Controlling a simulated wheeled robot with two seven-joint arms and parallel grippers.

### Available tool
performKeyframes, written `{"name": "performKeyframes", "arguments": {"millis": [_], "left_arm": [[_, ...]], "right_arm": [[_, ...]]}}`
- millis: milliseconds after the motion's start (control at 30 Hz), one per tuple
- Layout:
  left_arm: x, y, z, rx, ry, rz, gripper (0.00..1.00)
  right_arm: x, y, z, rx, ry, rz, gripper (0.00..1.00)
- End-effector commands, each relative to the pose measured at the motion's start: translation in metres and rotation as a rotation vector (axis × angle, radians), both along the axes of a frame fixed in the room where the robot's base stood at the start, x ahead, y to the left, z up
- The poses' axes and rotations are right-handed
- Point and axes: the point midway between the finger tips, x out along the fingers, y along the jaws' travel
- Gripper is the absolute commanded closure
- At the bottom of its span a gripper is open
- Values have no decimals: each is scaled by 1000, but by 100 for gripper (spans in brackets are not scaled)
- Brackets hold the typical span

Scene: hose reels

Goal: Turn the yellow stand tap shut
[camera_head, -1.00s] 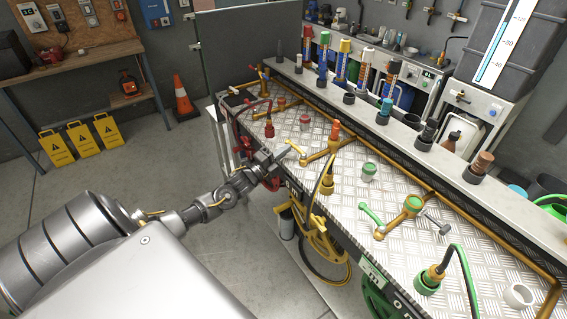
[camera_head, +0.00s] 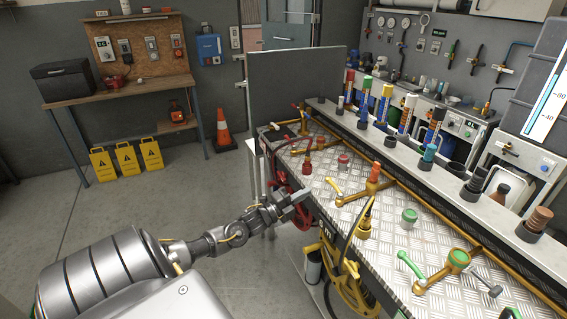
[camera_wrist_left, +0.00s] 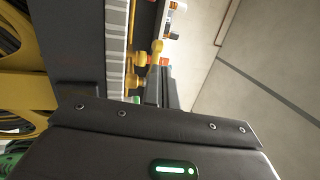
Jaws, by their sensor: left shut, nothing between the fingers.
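The yellow stand tap's lever (camera_head: 334,184) shows on the near edge of the tread-plate bench (camera_head: 330,215), slanting at the end of a brass pipe. It also shows in the left wrist view as a yellow knobbed handle (camera_wrist_left: 157,52) just beyond the fingertips. My left gripper (camera_head: 306,194) is shut and empty, beside the bench's front edge. In the head view a small gap separates it from the yellow lever. In the left wrist view its dark fingers (camera_wrist_left: 160,88) point toward the handle; contact cannot be told there. My right gripper is not in view.
A green lever (camera_head: 411,265) with its brass pipe stands nearer on the bench. A red hose (camera_head: 283,205) and a yellow reel (camera_head: 357,290) hang at the front side. Colored hose nozzles line the back ledge.

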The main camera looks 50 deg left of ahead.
Motion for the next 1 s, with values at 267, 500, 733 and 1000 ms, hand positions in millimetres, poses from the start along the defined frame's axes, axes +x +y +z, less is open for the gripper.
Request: {"name": "performKeyframes", "arguments": {"millis": [267,500,733,1000], "left_arm": [[-48,9,-16,1,4,-15,100],[-68,17,-18,-1,1,-12,100],[-71,19,-17,-1,1,-9,100],[-70,20,-18,-33,15,-9,100]], "right_arm": [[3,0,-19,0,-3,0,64],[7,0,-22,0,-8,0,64],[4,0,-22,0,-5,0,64],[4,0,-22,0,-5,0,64]]}}
